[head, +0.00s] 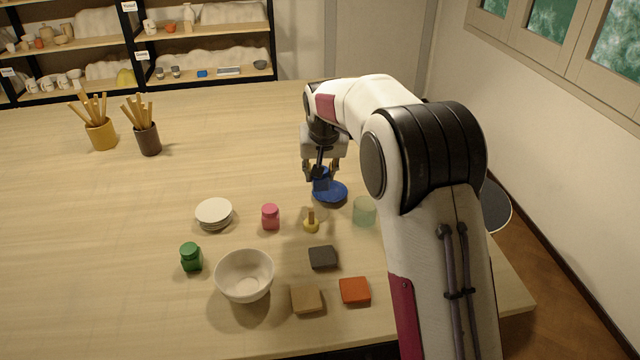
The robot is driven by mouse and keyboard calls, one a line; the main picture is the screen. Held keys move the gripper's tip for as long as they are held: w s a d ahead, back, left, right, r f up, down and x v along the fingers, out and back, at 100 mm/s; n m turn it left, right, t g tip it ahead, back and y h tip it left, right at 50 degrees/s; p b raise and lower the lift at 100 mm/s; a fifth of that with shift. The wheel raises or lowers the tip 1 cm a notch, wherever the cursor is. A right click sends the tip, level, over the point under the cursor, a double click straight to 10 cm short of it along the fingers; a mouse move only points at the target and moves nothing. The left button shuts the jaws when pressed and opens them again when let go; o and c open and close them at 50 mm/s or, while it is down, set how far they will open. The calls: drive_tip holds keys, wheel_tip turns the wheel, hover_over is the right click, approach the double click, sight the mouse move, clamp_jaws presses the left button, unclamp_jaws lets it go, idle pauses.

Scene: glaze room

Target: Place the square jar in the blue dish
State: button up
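A small blue jar (320,184), square-looking, is between the fingers of my gripper (321,174), over the left part of the round blue dish (335,196). I cannot tell whether the jar touches the dish or hangs just above it. My gripper points down, with a finger on either side of the jar. I cannot tell whether the fingers press on it. The jar's top is partly hidden by the gripper, and part of the dish is hidden by the jar.
Near the dish are a pink jar (270,217), a yellow-based stamp-like piece (311,222) and a pale green cup (364,211). Stacked white plates (213,212), a green jar (191,258), a white bowl (244,278) and several tiles (322,258) lie nearer. The table's back middle is clear.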

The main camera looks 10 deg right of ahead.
sight(320, 184)
drive_tip(key=shift+f, duration=1.8)
drive_tip(key=shift+f, duration=0.1)
drive_tip(key=o, duration=1.3)
drive_tip(key=shift+c, duration=0.2)
drive_tip(key=v, duration=1.2)
